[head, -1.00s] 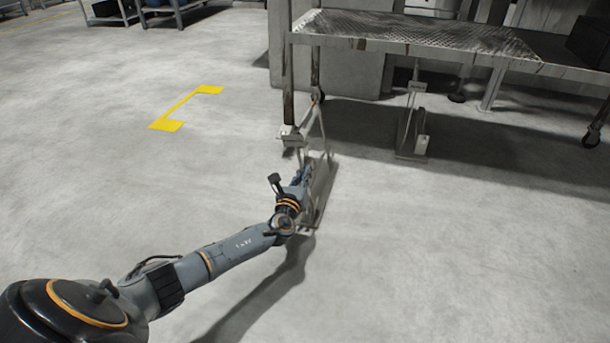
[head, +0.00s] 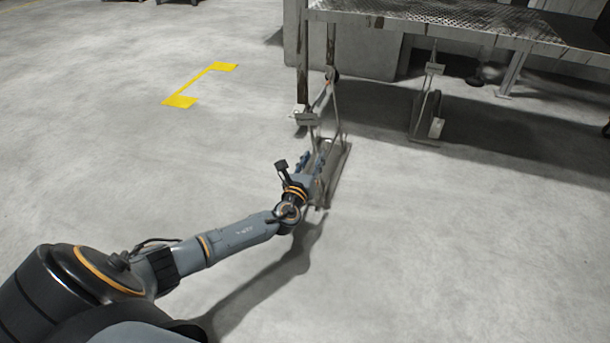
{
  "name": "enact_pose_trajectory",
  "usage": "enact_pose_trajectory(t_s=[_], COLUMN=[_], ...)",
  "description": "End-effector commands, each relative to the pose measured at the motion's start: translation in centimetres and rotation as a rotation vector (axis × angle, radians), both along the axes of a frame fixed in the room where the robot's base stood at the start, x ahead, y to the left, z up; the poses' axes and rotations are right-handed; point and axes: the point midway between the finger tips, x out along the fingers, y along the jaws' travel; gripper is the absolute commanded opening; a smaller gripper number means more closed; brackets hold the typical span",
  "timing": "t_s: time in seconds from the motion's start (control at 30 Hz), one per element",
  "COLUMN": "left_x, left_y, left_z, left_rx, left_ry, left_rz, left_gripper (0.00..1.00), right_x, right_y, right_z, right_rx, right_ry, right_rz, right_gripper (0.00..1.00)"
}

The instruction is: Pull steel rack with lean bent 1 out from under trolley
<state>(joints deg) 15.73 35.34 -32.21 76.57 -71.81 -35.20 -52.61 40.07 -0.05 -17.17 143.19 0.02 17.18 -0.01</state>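A narrow grey steel rack (head: 340,160) with thin leaning bars and a long flat base stands on the floor at the trolley's left end. My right gripper is not in view.
A second similar rack (head: 428,112) stands under the trolley to the right. The trolley leg (head: 303,65) rises close beside the first rack's far end. Open concrete floor lies in front and left, with a yellow floor mark (head: 200,85).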

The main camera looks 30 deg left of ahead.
Motion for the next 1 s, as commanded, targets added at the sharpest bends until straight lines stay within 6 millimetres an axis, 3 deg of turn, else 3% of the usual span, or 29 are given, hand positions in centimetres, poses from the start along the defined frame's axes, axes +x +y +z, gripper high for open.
enact_pose_trajectory(t_s=[0.2, 0.4, 0.6, 1.0], left_x=[-4.5, -7.3, -8.3, -8.3], left_y=[-1.2, -2.0, -2.2, -2.2], left_z=[-0.2, -0.1, 0.0, 0.0], left_rx=[-0.001, -0.002, 0.000, 0.000], left_ry=[0.005, 0.003, 0.001, 0.001], left_rz=[-0.002, -0.001, 0.001, 0.001], left_gripper=[0.32, 0.32, 0.32, 0.32], right_x=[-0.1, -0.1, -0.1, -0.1], right_y=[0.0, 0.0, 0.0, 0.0], right_z=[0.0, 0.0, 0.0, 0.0], right_rx=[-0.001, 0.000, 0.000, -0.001], right_ry=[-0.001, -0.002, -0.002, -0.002], right_rz=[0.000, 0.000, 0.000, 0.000], right_gripper=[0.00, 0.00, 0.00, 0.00])
